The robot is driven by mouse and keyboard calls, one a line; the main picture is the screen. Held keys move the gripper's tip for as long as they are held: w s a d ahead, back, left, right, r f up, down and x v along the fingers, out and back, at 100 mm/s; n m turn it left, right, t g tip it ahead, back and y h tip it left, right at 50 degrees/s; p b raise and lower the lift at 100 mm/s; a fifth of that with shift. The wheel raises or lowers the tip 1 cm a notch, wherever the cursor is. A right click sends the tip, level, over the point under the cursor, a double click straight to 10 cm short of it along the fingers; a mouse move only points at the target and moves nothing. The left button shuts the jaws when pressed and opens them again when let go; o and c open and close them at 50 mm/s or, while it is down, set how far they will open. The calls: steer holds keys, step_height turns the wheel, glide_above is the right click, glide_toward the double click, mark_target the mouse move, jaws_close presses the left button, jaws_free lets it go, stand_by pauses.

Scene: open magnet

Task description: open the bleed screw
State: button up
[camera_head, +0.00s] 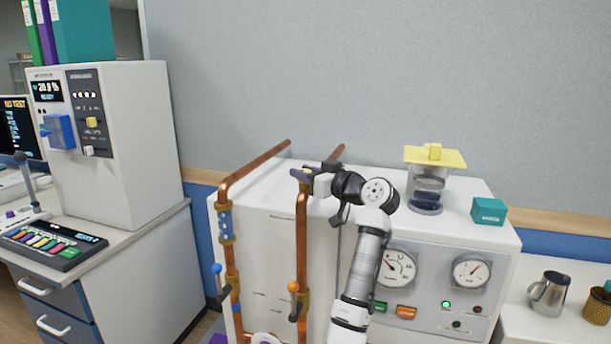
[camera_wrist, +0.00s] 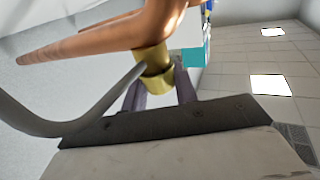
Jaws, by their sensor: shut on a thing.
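My gripper (camera_head: 301,174) is at the top bend of the right copper pipe (camera_head: 302,225), with its dark purple fingers around a small brass piece. In the wrist view the brass piece (camera_wrist: 153,70) sits against the copper pipe (camera_wrist: 105,40), between the two purple fingers of my gripper (camera_wrist: 161,90). This brass piece appears to be the bleed screw. My gripper is shut on it. How far the screw is turned cannot be told.
The white cabinet (camera_head: 270,240) carries dials, lamps and two copper pipes. The left pipe (camera_head: 255,165) has a blue-handled valve (camera_head: 217,270); the right has an orange-handled valve (camera_head: 293,288). A yellow-lidded jar (camera_head: 427,190) and a teal box (camera_head: 488,211) stand on the cabinet top.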

steer(key=shift+n+g+y, duration=0.4)
steer(key=shift+g, duration=0.1)
steer(key=o, duration=1)
steer(key=shift+c, duration=0.2)
steer(key=b+v, duration=0.3)
steer(key=v, duration=1)
steer(key=shift+s+d+b, duration=0.25)
steer(key=shift+b, duration=0.15)
